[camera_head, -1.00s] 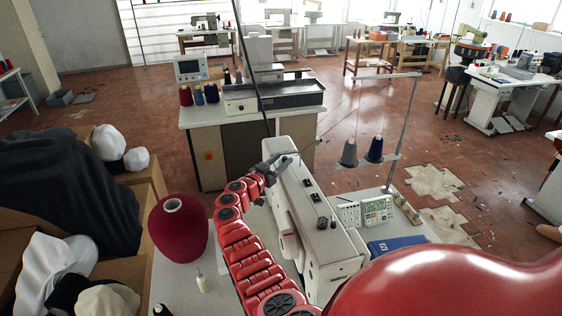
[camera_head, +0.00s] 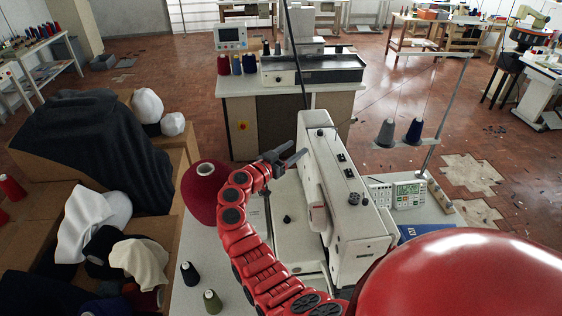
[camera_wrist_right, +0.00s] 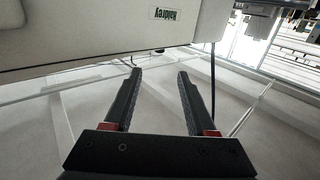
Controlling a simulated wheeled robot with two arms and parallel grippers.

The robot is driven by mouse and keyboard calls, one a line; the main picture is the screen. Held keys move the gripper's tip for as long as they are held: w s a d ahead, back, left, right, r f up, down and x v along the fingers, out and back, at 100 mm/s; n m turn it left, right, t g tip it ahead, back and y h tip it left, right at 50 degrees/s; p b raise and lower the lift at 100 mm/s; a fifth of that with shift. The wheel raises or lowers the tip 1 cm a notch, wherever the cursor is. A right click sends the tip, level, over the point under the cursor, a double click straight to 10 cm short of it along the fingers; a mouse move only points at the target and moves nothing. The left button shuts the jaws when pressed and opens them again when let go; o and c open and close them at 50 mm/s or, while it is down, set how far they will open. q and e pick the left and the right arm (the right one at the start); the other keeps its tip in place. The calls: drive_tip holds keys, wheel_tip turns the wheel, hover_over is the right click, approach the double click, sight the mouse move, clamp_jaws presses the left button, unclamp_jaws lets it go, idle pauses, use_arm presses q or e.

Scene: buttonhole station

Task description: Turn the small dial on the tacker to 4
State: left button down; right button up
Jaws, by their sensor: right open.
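The tacker (camera_head: 345,215) is a long white sewing machine on a pale table. Small dark knobs (camera_head: 350,172) sit on top of its arm, and a dark knob (camera_head: 287,218) shows to the left of its arm. I cannot tell which is the small dial, and no number is readable. My right gripper (camera_head: 294,155) is open and empty, left of the tacker's far end. In the right wrist view its two fingers (camera_wrist_right: 159,75) are apart with nothing between them. The tacker's white body with a green label (camera_wrist_right: 178,14) is above them. My left gripper is not in view.
A dark red thread cone (camera_head: 204,190) stands left of my right arm. Two small spools (camera_head: 212,301) stand near the front. A control box (camera_head: 408,194), a blue box (camera_head: 425,232) and a thread stand (camera_head: 440,115) are right of the tacker. Cartons with caps are at left.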

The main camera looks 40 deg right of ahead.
drive_tip(key=shift+b+v, duration=0.6)
drive_tip(key=shift+v, duration=2.3)
drive_tip(key=shift+s, duration=0.1)
